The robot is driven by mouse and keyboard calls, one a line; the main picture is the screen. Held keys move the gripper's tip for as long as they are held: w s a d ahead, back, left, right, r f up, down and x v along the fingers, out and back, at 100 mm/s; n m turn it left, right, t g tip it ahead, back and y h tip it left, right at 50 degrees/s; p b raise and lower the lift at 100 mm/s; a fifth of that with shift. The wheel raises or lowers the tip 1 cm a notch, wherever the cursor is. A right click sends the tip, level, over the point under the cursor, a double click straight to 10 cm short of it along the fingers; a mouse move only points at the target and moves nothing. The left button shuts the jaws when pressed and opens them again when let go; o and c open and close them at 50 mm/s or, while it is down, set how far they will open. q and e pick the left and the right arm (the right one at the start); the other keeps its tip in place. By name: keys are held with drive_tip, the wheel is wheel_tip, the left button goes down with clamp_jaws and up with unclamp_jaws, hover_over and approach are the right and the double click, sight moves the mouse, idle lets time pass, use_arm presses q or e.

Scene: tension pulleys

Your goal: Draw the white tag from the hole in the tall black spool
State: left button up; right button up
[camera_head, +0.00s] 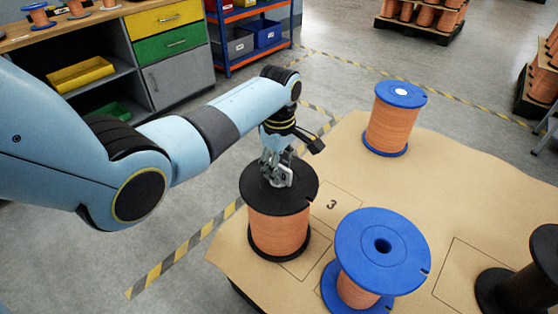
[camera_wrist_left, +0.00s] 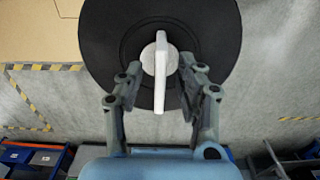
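The tall black spool (camera_head: 279,228), wound with copper wire, stands upright near the left edge of the brown-topped table. My left gripper (camera_head: 278,178) points down just above its top flange. In the left wrist view, the white tag (camera_wrist_left: 160,72) has a round head over the centre of the black flange (camera_wrist_left: 108,28) and a narrow flat part towards me. The left gripper's fingers (camera_wrist_left: 158,83) stand open on either side of the tag, with a gap visible on the left. The hole is hidden under the tag. My right gripper is not in view.
A blue spool (camera_head: 383,248) stands close to the right of the black one. Another blue spool (camera_head: 391,128), with something white in its top, stands further back. A dark spool (camera_head: 517,290) is at the right edge. The table (camera_head: 455,190) is clear between them.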

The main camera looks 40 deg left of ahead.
use_arm(q)
drive_tip(key=shift+c, duration=0.4)
clamp_jaws()
drive_tip(key=shift+r+p, duration=1.55)
drive_tip(key=shift+p, duration=0.5)
drive_tip(key=shift+r, duration=0.1)
wheel_tip(320, 180, up, 4)
drive_tip(key=p, duration=0.4)
drive_tip(key=shift+p, duration=0.4)
drive_tip(key=shift+s, duration=0.15)
